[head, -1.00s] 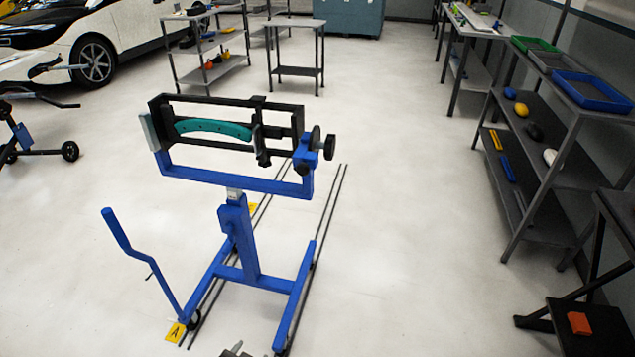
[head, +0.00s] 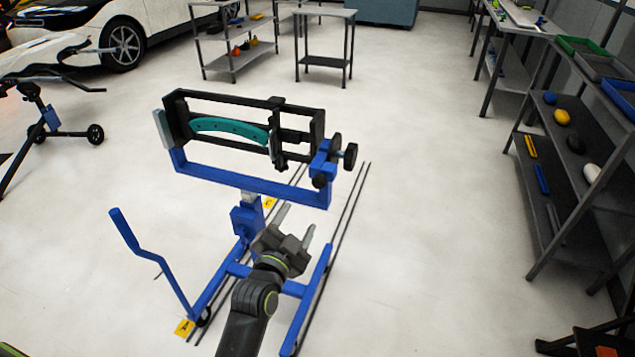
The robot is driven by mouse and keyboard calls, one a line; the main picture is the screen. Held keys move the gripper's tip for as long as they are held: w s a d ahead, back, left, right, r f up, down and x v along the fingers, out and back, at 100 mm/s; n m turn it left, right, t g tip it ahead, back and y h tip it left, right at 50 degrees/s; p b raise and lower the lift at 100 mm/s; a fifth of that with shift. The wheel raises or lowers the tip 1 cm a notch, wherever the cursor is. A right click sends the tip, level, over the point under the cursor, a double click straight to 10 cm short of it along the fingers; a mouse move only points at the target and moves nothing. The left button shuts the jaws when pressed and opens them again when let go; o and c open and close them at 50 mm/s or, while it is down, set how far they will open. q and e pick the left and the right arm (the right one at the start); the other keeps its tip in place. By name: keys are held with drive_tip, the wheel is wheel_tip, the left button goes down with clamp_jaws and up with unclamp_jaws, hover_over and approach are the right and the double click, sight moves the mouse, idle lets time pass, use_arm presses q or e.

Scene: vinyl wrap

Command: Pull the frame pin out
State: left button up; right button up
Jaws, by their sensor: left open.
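A black rectangular frame (head: 235,104) is held in a blue wheeled stand (head: 250,186) in the middle of the head view. A teal curved part (head: 228,127) sits inside the frame, with a black clamp-like piece (head: 277,140) at its right end. Black knobs (head: 350,156) stand out at the frame's right end by a blue bracket; I cannot tell which of these is the frame pin. My left gripper (head: 297,219) is open and empty, below the frame's crossbar in the picture and apart from the knobs. My right gripper is not in view.
The stand's crank handle (head: 150,252) rises at the left. Dark rails (head: 352,215) run along the floor under the stand. A shelf rack (head: 560,195) with small parts stands at the right. The floor between stand and rack is clear. A white car (head: 120,40) is behind left.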

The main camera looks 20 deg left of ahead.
sight(317, 186)
use_arm(q)
drive_tip(key=w, duration=1.3)
drive_tip(key=shift+w+d, duration=0.2)
clamp_jaws()
